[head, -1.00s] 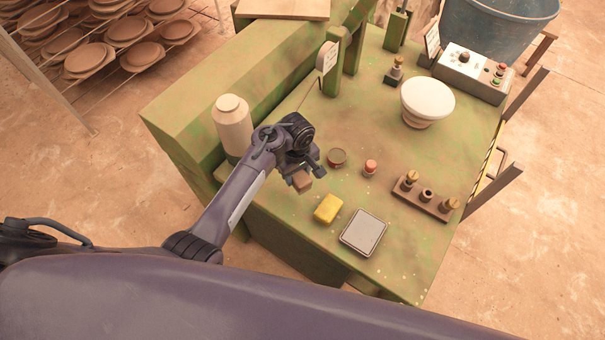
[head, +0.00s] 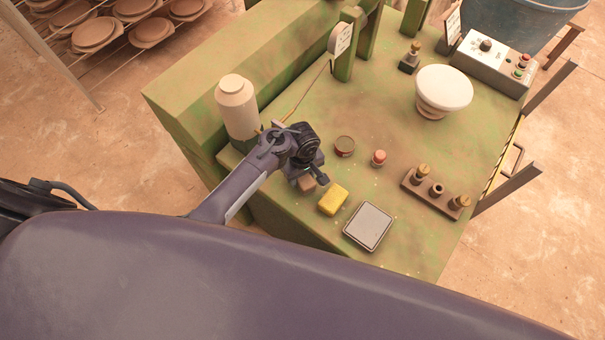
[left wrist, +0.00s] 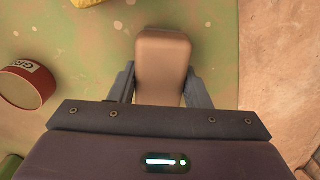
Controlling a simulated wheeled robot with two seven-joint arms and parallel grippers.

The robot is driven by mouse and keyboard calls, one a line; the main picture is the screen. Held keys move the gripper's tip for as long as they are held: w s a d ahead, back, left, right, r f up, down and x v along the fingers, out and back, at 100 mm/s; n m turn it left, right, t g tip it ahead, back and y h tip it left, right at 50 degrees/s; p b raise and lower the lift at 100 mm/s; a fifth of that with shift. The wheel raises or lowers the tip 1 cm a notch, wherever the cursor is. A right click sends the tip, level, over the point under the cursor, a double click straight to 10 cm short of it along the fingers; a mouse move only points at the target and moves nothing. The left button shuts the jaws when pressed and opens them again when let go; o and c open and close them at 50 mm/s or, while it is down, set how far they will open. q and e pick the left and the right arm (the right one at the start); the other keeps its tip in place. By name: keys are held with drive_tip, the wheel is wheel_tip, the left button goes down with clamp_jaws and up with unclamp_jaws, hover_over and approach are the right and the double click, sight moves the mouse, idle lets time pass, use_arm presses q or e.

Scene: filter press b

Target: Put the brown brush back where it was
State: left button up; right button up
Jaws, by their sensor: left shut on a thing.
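The brown brush (head: 307,184) is a small block held between the fingers of my left gripper (head: 309,180). In the left wrist view the gripper (left wrist: 165,88) is shut on the sides of the brush (left wrist: 163,62), whose long body points away from the palm. The brush is over the near left edge part of the green table (head: 300,222), just left of the yellow sponge (head: 333,199). I cannot tell whether its underside touches the table. My right gripper is not in view.
A red-rimmed tin (head: 344,147) and a red-topped piece (head: 379,158) stand beyond the sponge. A grey square pad (head: 369,226) lies to its right. A cream bottle (head: 237,107) stands left of my arm. The table edge (left wrist: 238,50) runs close beside the brush.

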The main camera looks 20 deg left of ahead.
use_arm(q)
drive_tip(key=o, duration=0.7)
drive_tip(key=shift+o, duration=1.3)
drive_tip(key=shift+w, duration=0.15)
drive_tip(key=shift+r, duration=0.15)
wheel_tip(320, 180, up, 12)
drive_tip(key=b, duration=0.1)
